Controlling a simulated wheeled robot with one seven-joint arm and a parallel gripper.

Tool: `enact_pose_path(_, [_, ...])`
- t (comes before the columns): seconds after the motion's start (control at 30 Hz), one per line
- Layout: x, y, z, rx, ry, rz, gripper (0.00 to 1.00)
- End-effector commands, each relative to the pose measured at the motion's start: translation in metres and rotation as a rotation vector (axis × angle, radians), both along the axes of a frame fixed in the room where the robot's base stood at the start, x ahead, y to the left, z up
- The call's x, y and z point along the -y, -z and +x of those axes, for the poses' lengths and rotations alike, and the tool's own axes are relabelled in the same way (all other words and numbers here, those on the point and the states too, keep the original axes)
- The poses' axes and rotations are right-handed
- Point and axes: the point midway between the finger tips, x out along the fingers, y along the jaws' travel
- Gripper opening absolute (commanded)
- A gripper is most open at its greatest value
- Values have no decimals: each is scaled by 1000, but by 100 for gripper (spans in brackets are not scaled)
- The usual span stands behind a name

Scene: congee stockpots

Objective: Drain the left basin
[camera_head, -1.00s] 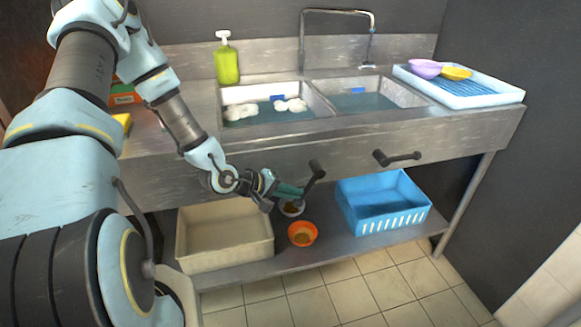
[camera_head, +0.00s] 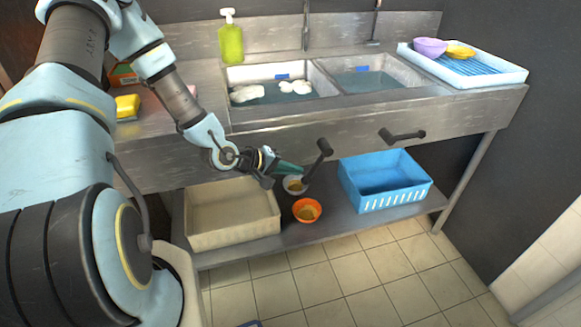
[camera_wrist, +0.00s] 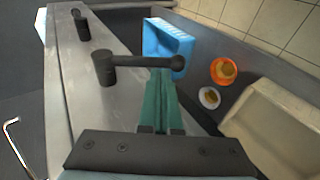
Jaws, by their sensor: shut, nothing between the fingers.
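The left basin (camera_head: 318,80) holds blue-green water with white clumps in it. Its black lever (camera_head: 320,155) is on the sink's front panel and hangs downward; it also shows in the wrist view (camera_wrist: 135,62). My gripper (camera_head: 302,170) is shut and empty, with teal fingers (camera_wrist: 160,95). The fingertips are right beside the lever's lower arm, on its left side in the head view. In the wrist view they lie just below the lever's round end. I cannot tell whether they touch. The drain of the basin is hidden.
A second lever (camera_head: 403,136), pointing right, is on the panel below the right basin (camera_head: 365,80). Below, the shelf holds a beige tub (camera_head: 232,232), a white bowl (camera_head: 294,186), an orange bowl (camera_head: 307,210) and a blue crate (camera_head: 385,196). A green soap bottle (camera_head: 231,42) stands behind the basins.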

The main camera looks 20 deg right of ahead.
Motion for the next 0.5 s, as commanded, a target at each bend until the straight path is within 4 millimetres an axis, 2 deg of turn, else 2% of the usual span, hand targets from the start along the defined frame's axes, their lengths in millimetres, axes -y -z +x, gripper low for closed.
enact_pose_path(0.07, [2, -7, -1, -1, 1, 0, 0])
enact_pose_path(0.5, [-52, -33, -5, 2, -3, 0, 0])
